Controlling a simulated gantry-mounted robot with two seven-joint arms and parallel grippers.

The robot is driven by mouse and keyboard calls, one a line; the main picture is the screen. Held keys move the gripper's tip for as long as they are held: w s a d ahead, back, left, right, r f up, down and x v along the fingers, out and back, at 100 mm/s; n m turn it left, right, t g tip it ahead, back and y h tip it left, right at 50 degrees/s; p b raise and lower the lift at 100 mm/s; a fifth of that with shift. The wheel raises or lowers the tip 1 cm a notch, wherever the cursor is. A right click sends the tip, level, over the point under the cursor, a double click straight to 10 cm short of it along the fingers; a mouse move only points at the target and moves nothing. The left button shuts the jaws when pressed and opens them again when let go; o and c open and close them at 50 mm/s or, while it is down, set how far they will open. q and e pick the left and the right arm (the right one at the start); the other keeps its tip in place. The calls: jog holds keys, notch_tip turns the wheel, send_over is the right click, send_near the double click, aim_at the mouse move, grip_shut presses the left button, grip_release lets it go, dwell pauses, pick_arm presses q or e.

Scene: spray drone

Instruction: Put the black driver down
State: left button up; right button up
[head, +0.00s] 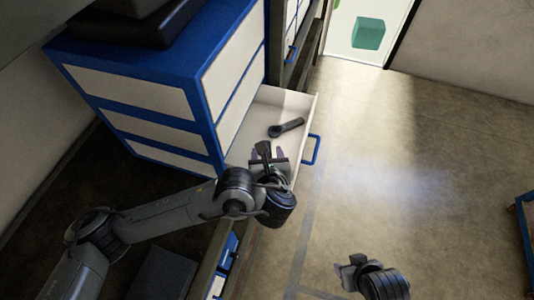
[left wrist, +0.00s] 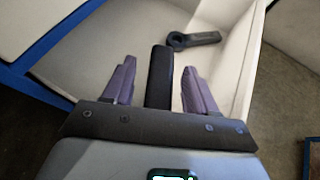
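The black driver (left wrist: 160,78) shows in the left wrist view as a dark upright bar between my left gripper's two purple fingers (left wrist: 158,88). A narrow gap shows on each side of it, so the fingers look open around it. In the head view my left gripper (head: 267,154) is over the front part of the open drawer (head: 308,112), and the driver (head: 265,149) is a small dark shape between the fingertips. I cannot tell whether it touches the drawer floor. My right gripper (head: 348,268) is low in the head view, away from the drawer; its opening is unclear.
A dark tool with a ring end (head: 287,127) lies in the drawer beyond my left gripper; it also shows in the left wrist view (left wrist: 193,40). The drawer belongs to a blue and white cabinet (head: 160,95). Its blue handle (head: 311,150) sticks out right. Open floor (head: 420,180) lies right.

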pick_arm(q)
jog(key=shift+r, duration=0.25)
jog(key=shift+s+d, duration=0.1)
jog(key=shift+s, duration=0.2)
jog(key=p+v, duration=0.1)
jog(key=v, duration=1)
jog(key=shift+s+r, duration=0.15)
jog(key=shift+r, duration=0.05)
